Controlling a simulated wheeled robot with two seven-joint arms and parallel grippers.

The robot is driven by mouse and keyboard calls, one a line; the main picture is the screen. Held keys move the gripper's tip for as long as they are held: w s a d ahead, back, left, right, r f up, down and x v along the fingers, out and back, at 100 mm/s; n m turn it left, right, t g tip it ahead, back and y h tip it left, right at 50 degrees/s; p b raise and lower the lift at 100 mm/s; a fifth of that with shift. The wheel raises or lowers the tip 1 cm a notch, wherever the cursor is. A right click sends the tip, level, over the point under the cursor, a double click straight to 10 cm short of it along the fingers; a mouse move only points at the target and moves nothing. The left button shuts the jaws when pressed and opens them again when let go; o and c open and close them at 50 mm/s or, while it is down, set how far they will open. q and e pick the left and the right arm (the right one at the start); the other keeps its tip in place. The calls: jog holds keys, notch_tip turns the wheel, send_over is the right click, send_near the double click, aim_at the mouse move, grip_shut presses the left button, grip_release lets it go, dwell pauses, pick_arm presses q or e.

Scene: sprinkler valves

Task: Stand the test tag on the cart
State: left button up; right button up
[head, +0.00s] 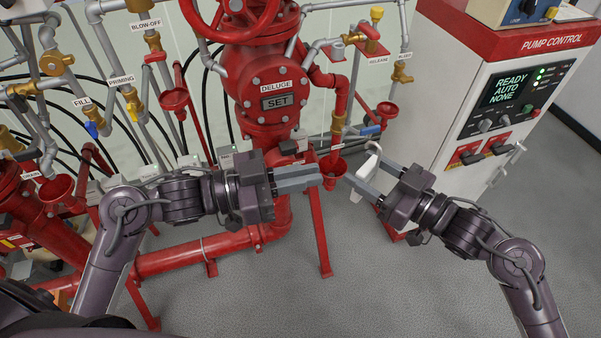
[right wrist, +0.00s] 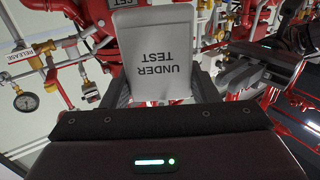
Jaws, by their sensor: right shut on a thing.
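The white test tag (head: 363,170) is held between the fingers of my right gripper (head: 368,180), in front of the red pipework. In the right wrist view the tag (right wrist: 152,85) shows "UNDER TEST" upside down, with a finger on each side. My left gripper (head: 318,177) points right, towards the tag, with a small gap between them. Its fingers lie close together and I see nothing in them; whether they are fully shut is unclear. I cannot make out a cart in either view.
The red deluge valve (head: 270,90) stands behind the grippers, with red drain cups and pipes around it. The pump control cabinet (head: 462,160) stands at the right. Pipes with brass valves (head: 55,63) fill the left. The grey floor (head: 400,290) at the front is clear.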

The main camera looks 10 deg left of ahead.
aim_at(369, 172)
pick_arm(q)
jog(key=x, duration=1.1)
jog(key=shift+w+d, duration=0.15)
jog(key=shift+d, duration=0.2)
grip_shut()
jog(key=shift+r, duration=0.1)
pick_arm(e)
jog(key=o, duration=1)
jog(key=shift+o, duration=0.2)
jog(key=shift+d, duration=0.1)
